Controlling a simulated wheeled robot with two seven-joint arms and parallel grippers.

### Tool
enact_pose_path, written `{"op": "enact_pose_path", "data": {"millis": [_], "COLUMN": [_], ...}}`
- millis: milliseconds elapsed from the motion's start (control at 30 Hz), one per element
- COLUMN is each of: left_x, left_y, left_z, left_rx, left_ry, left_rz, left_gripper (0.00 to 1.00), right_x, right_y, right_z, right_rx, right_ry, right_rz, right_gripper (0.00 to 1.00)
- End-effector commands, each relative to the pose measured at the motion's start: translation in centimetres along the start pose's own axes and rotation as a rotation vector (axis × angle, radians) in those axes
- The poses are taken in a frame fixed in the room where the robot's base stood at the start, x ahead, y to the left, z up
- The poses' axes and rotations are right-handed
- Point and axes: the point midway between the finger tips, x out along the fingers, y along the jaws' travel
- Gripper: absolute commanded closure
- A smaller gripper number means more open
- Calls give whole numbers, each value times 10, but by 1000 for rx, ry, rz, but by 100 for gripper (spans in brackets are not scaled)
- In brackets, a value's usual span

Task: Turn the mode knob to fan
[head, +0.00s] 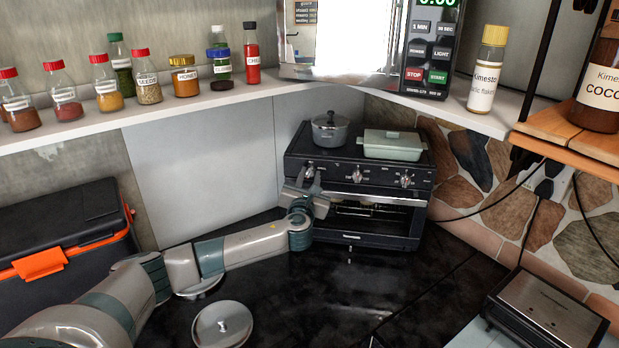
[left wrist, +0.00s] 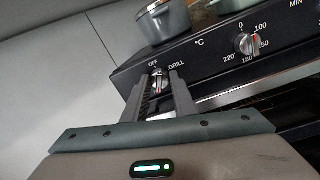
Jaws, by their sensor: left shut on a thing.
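The black toaster oven (head: 375,235) stands in the back corner of the dark counter, with a row of knobs on its front. My left gripper (head: 309,177) reaches the left-hand knob, which it partly hides in the head view. In the left wrist view, that mode knob (left wrist: 158,82) has OFF and GRILL printed near it. My left gripper (left wrist: 158,88) is shut on it, one finger on each side. Its exact pointing is hard to read, and no fan label shows clearly. The temperature knob (left wrist: 246,43) is to its right. My right gripper is not in view.
A grey pot (head: 330,130) and a pale green lidded dish (head: 393,145) stand on the oven. A round metal lid (head: 222,324) lies on the counter. A black and orange toolbox (head: 70,240) is at left, a toaster (head: 545,310) at right.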

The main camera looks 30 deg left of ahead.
Motion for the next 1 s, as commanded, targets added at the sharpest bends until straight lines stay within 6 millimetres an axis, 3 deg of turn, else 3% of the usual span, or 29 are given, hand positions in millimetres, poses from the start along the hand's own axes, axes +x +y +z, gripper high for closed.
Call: {"op": "enact_pose_path", "data": {"millis": [567, 600, 667, 1000], "left_x": [-1, -1, -1, -1], "left_y": [-1, -1, -1, 0], "left_z": [-4, -3, -3, -1], "left_rx": [57, 57, 56, 54], "left_ry": [1, 1, 0, -2], "left_rz": [-3, -3, -3, -2], "left_gripper": [98, 73, 59, 57], "right_x": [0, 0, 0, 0], "right_y": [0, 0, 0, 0], "right_z": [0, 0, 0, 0], "right_rx": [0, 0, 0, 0], "right_ry": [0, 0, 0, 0], "right_rz": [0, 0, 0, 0], "right_gripper": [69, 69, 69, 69]}}
